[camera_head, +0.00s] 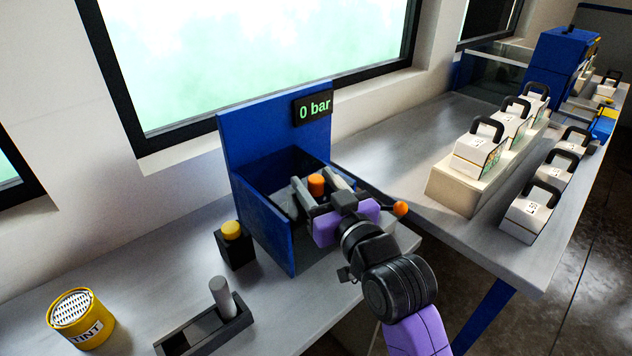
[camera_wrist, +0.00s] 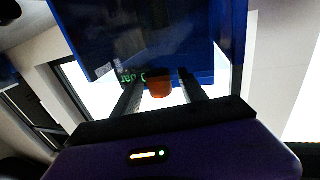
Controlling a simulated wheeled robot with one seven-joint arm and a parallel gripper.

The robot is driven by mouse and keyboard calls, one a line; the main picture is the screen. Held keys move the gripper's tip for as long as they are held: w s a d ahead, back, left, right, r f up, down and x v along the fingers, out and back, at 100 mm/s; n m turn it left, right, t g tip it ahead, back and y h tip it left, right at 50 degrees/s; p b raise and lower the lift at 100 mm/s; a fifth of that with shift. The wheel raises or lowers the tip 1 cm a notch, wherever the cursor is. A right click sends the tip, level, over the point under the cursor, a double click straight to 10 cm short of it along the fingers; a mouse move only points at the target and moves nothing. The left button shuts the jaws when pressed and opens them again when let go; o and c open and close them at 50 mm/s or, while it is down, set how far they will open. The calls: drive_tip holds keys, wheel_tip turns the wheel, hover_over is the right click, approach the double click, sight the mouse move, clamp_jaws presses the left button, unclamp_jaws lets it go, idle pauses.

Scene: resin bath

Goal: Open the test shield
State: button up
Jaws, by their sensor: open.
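The test station is a blue box (camera_head: 262,228) with a tall back panel (camera_head: 262,128) and a display (camera_head: 313,106) reading 0 bar. An orange knob (camera_head: 316,185) shows at its front opening; the wrist view shows the knob (camera_wrist: 159,87) too. I cannot clearly make out the shield or tell how the knob joins it. My gripper (camera_head: 315,180) is open, with one finger on each side of the knob. In the wrist view my gripper (camera_wrist: 160,77) has gaps beside the knob. My wrist hides the box's front right part.
A yellow button (camera_head: 231,229) on a black block stands left of the box. A grey lever (camera_head: 220,296) in a dark tray and a yellow tint tin (camera_head: 82,318) are nearer. An orange ball (camera_head: 401,208) is right of my gripper. White handled blocks (camera_head: 482,150) stand on the right bench.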

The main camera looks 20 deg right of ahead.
drive_tip(key=shift+c, duration=0.4)
clamp_jaws()
idle(0.9)
